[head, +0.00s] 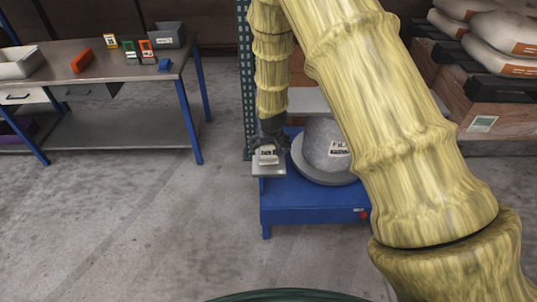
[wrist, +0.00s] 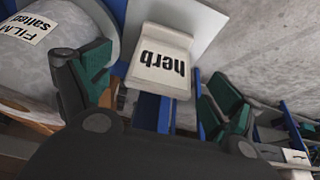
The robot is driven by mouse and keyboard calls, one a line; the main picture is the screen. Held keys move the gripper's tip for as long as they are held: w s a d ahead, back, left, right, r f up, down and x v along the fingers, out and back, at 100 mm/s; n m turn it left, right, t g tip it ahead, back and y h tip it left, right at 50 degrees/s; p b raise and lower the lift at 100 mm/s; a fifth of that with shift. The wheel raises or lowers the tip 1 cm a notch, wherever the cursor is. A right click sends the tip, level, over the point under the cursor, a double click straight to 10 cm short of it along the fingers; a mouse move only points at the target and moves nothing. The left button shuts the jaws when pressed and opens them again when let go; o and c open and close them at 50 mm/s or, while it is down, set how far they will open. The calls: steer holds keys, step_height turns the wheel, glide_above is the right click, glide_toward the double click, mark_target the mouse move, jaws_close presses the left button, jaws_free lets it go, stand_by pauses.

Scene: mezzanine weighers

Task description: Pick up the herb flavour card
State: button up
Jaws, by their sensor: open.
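The herb flavour card (wrist: 160,60) is a pale, thick piece with "herb" in black letters, upside down in the wrist view. In the head view the card (head: 267,155) sits on a small grey ledge (head: 265,171) at the left of a blue machine (head: 305,205). My gripper (wrist: 157,85) is open, its green-padded fingers on either side of the card in the wrist view. I see gaps between the card and both fingers. In the head view my gripper (head: 268,142) points down just over the card, partly hiding it.
A wrapped film roll (head: 322,140) labelled "salted" stands on a round grey plate close right of the card. A workbench (head: 130,72) at left holds an orange block (head: 81,60), framed cards and a grey bin (head: 168,35). Sacks (head: 500,40) are stacked at right. Front-left floor is clear.

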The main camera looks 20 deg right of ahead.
mark_target(269, 150)
steer(key=shift+p+x, duration=0.65)
steer(key=shift+x, duration=1.5)
steer(key=shift+a, duration=0.1)
steer(key=c, duration=1.1)
